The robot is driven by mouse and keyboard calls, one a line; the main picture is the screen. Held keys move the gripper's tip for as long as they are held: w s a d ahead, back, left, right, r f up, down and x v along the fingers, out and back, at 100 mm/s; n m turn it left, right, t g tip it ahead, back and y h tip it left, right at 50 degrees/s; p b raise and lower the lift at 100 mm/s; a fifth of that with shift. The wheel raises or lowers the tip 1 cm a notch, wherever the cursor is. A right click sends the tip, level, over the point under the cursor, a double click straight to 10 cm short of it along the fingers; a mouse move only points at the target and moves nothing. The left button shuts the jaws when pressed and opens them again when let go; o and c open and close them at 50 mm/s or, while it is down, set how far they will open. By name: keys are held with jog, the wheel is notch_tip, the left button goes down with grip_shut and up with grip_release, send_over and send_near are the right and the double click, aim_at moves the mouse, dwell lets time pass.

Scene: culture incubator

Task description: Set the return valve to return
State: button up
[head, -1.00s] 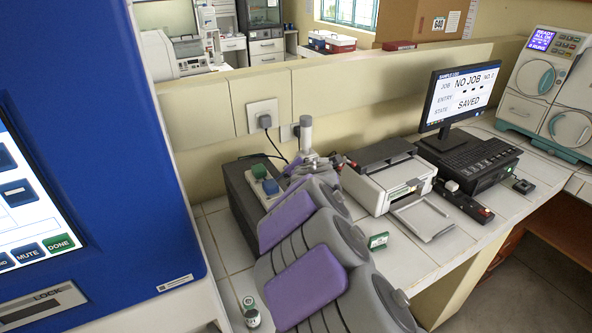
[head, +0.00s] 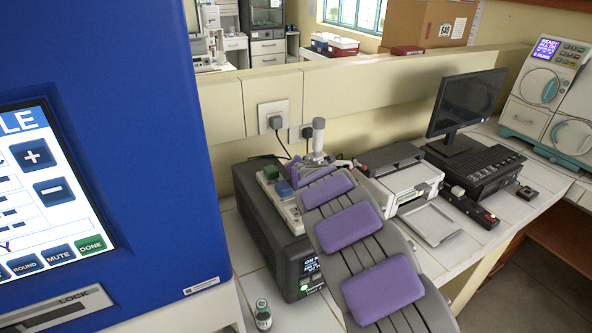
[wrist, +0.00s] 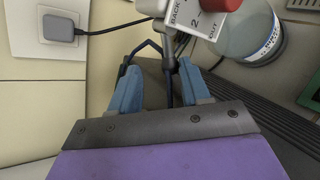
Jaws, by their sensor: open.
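In the wrist view a white valve plate (wrist: 196,16) with printing that seems to read BACK, 2 and OUT is cut off by the top edge. A red knob (wrist: 225,4) shows at its upper right corner. A grey metal stem runs down from the plate between my fingers. My gripper (wrist: 158,84) has two blue fingers standing apart, with a thin dark tube or cable between them. The plate lies just beyond the fingertips; I cannot tell whether anything touches. In the head view my arm reaches over the dark box (head: 276,235), and its links hide most of the gripper.
A clear bottle (wrist: 248,35) stands close right of the valve plate. A wall socket with a grey plug (wrist: 60,28) is at upper left. In the head view a small vial (head: 262,315) stands at the front, a printer (head: 400,180) and dark monitor (head: 468,103) to the right.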

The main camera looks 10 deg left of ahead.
jog(key=shift+w+d+f, duration=0.5)
jog(key=shift+w+d, duration=0.1)
jog(key=shift+w, duration=0.1)
jog(key=shift+a, duration=0.15)
jog(key=shift+c, duration=0.7)
jog(key=shift+d+r, duration=0.15)
jog(key=shift+d, duration=0.35)
jog(key=c, duration=0.5)
grip_shut()
jog(key=shift+s+a, duration=0.1)
